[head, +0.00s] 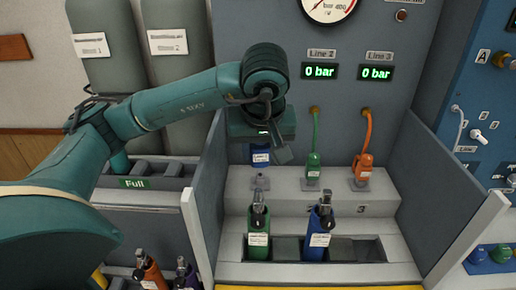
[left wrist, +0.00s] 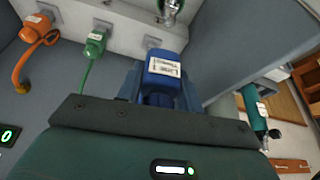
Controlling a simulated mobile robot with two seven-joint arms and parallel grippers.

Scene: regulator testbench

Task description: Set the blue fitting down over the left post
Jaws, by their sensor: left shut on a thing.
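The blue fitting (head: 261,158), with a white label, hangs below my left gripper (head: 265,148) in the head view. It also shows in the left wrist view (left wrist: 167,66), where my left gripper (left wrist: 160,92) is shut on it. The left post (head: 260,182) is a small grey stub on the bench's upper step. The fitting is above the post in the head view, with a gap between them. In the left wrist view the post's square grey base (left wrist: 152,42) shows just past the fitting. My right gripper is in neither view.
A green fitting (head: 313,167) and an orange fitting (head: 362,168), both with hoses, sit to the right on the same step. In front, a green cylinder (head: 258,232) and a blue cylinder (head: 319,232) stand in a slotted rack. Grey side panels (head: 209,180) flank the bench.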

